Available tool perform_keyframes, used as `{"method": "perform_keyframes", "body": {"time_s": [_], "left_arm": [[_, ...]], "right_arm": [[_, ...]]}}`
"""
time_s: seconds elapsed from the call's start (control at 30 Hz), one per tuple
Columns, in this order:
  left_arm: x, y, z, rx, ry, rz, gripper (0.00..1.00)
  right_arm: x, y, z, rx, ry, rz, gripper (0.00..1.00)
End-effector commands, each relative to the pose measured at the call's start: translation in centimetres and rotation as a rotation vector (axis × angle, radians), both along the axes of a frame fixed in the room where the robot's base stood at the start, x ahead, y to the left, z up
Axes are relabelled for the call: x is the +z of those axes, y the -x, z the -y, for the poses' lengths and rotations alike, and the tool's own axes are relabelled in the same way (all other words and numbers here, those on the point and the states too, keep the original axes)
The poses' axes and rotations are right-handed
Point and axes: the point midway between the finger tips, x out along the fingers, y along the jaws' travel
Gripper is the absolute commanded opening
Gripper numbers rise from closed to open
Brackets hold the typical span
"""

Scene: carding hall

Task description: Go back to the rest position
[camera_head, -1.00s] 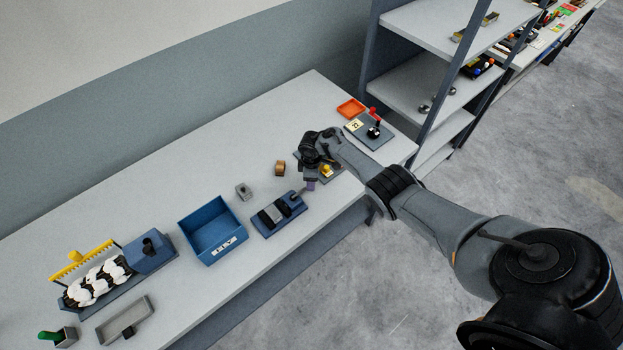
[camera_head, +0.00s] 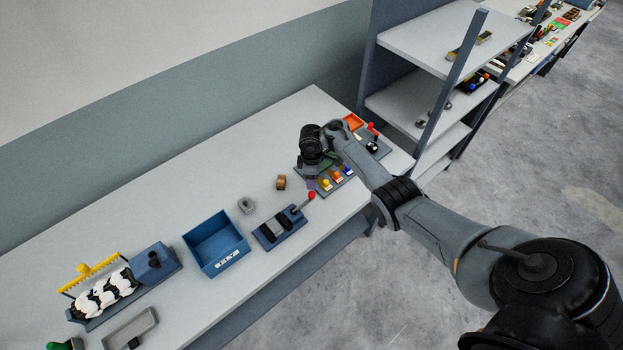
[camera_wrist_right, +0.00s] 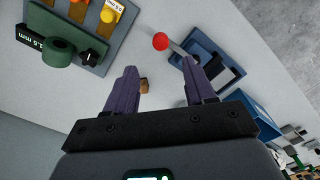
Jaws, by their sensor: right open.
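My right gripper (camera_head: 311,183) hangs over the far half of the long grey table (camera_head: 150,212), beside a panel with coloured buttons (camera_head: 336,178). Its wrist hides part of that panel. In the right wrist view the two purple fingers of the gripper (camera_wrist_right: 160,76) stand wide apart with nothing held. A small brown block (camera_wrist_right: 144,86) lies on the table beyond the gap between them; it also shows in the head view (camera_head: 281,182). My left gripper is not in view.
A device with a red-knobbed lever (camera_head: 282,226) stands near the front edge, next to a blue bin (camera_head: 217,243). Shelving (camera_head: 415,98) stands past the table's far end. The table's back strip is clear.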

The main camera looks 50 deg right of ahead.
Motion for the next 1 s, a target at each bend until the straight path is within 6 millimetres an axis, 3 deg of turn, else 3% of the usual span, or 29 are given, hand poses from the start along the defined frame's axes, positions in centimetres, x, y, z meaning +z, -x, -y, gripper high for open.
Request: {"method": "perform_keyframes", "body": {"time_s": [0.37, 0.47, 0.57, 0.67, 0.83, 1.0], "left_arm": [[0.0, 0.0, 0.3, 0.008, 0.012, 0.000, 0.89], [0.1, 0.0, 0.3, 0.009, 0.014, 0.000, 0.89], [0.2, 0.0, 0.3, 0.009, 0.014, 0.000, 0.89], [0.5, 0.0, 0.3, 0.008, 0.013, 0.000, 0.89], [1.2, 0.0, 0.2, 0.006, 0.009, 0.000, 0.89], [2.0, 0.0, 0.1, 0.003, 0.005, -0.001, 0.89]], "right_arm": [[-0.1, 0.1, 0.0, 0.000, 0.000, -0.001, 0.54], [-0.9, 0.9, 0.0, 0.000, 0.000, -0.019, 0.54], [-2.9, 3.0, -0.3, 0.003, -0.004, -0.060, 0.54], [-6.1, 6.6, -1.2, 0.012, -0.013, -0.128, 0.54], [-12.6, 16.0, -4.3, 0.070, -0.005, -0.266, 0.54], [-15.7, 23.7, -8.9, 0.109, 0.060, -0.289, 0.54]]}}
